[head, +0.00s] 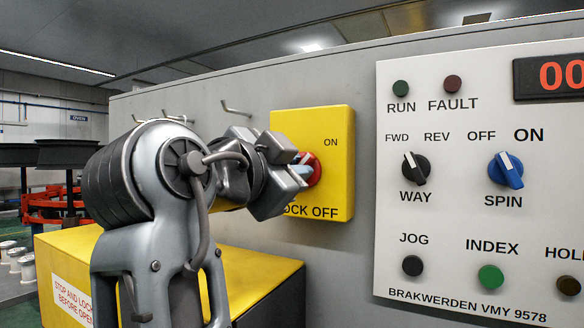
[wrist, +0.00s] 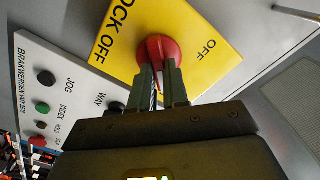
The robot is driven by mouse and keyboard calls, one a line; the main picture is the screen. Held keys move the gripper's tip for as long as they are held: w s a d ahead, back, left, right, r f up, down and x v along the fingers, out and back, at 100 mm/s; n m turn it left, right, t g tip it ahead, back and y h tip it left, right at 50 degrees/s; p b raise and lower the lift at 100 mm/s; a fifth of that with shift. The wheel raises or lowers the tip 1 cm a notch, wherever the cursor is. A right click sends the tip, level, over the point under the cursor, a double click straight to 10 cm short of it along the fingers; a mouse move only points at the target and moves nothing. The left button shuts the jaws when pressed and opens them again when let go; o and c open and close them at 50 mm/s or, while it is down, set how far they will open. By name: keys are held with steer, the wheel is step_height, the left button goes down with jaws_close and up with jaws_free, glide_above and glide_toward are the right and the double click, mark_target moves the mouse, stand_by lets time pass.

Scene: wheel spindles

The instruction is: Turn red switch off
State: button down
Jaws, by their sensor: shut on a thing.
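The red switch (head: 315,170) is a round red knob on a yellow plate (head: 312,122) on the grey panel. The plate reads ON at its upper right and LOCK OFF along its bottom. In the head view my gripper (head: 302,168) reaches the plate from the left and covers much of the knob. In the wrist view my gripper (wrist: 158,78) has its two fingers on either side of the red switch (wrist: 157,46), shut on its narrow grip. A further OFF label shows on the plate there. I cannot tell which label the switch points to.
Right of the plate is a white control panel (head: 450,225) with a black WAY knob (head: 416,167), a blue SPIN knob (head: 506,170) and several buttons. Hooks (head: 236,108) stick out of the grey panel above my arm. A yellow box (head: 262,285) stands below.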

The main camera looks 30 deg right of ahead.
steer(key=n+p, duration=1)
steer(key=n, duration=0.1)
steer(key=n+p, duration=0.5)
steer(key=n, duration=0.1)
steer(key=shift+w+a+p, duration=0.25)
steer(key=shift+w+p, duration=0.05)
steer(key=shift+n, duration=0.5)
steer(key=c, duration=1.1)
jaws_free()
steer(key=b+v, duration=0.1)
steer(key=v, duration=0.6)
steer(key=shift+s+a, duration=0.2)
steer(key=shift+a, duration=0.15)
